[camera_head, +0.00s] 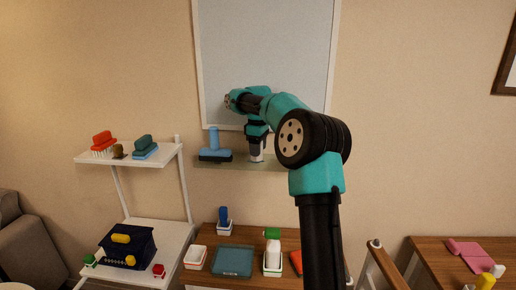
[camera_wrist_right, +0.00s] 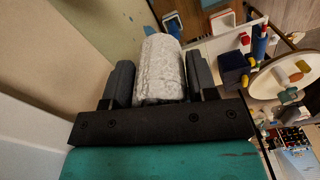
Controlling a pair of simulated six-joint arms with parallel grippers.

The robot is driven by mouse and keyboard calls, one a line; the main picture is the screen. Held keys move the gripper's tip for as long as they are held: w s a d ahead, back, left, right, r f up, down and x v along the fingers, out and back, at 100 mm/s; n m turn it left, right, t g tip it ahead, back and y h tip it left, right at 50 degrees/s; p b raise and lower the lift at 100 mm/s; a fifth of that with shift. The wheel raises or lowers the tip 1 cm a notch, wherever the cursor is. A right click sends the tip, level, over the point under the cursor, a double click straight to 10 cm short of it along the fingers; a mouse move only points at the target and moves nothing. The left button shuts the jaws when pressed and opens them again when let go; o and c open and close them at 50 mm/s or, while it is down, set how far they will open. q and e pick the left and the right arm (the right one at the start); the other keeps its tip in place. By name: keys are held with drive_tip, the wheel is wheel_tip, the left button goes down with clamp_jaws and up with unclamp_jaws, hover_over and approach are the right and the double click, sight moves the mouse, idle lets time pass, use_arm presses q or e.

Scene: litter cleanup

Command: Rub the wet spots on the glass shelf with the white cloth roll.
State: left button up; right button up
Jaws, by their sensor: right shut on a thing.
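My right gripper (camera_head: 256,148) is over the glass shelf (camera_head: 275,163), which is a narrow greenish strip on the wall below a large pale panel. In the right wrist view the gripper (camera_wrist_right: 160,62) is shut on the white cloth roll (camera_wrist_right: 161,72), a rough white cylinder between two dark fingers. In the head view the roll's lower end is at shelf height; I cannot tell whether it touches the glass. The glass (camera_wrist_right: 112,22) also shows beyond the roll in the wrist view. My left gripper is not in view.
A blue squeegee-like tool (camera_head: 214,145) stands on the glass shelf, just left of my gripper. A white rack (camera_head: 165,155) with brushes stands to the left. A wooden table below holds a teal tray (camera_head: 233,262) and several small items.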

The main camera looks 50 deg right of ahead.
drive_tip(key=shift+f, duration=0.6)
idle(0.7)
drive_tip(key=shift+s+d, duration=0.45)
drive_tip(key=shift+s, duration=0.2)
drive_tip(key=shift+s+d, duration=0.45)
drive_tip(key=shift+s, duration=0.15)
drive_tip(key=shift+w, duration=0.1)
drive_tip(key=shift+w+a+f, duration=0.1)
drive_tip(key=shift+w+a, duration=0.8)
drive_tip(key=shift+w, duration=0.25)
drive_tip(key=shift+w+a, duration=0.1)
drive_tip(key=shift+w+a, duration=0.85)
drive_tip(key=shift+w, duration=0.25)
